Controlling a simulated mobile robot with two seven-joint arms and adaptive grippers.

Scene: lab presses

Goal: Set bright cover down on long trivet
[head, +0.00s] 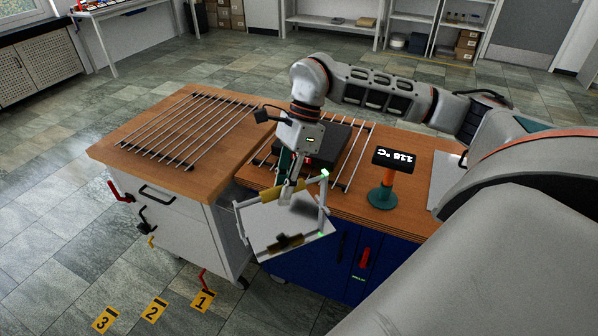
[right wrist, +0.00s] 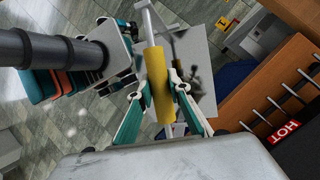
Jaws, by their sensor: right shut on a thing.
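The bright cover (head: 277,222) is a shiny, light plate framed by rods, with yellow handles. My right gripper (head: 290,190) is shut on a yellow handle of it and holds it tilted in front of the benches, apart from both tops. In the right wrist view the fingers (right wrist: 160,97) close around the yellow handle (right wrist: 157,84), with the shiny plate (right wrist: 203,65) beyond. The long trivet (head: 178,132), a rack of parallel metal bars, lies bare on the wooden top at left. My left gripper is not in view.
A second rack (head: 353,157) on the right bench bears a dark block (head: 338,138); a HOT label (right wrist: 285,131) shows in the wrist view. A temperature display (head: 395,160) stands to its right. Red and black handles (head: 119,192) stick out from the left cart.

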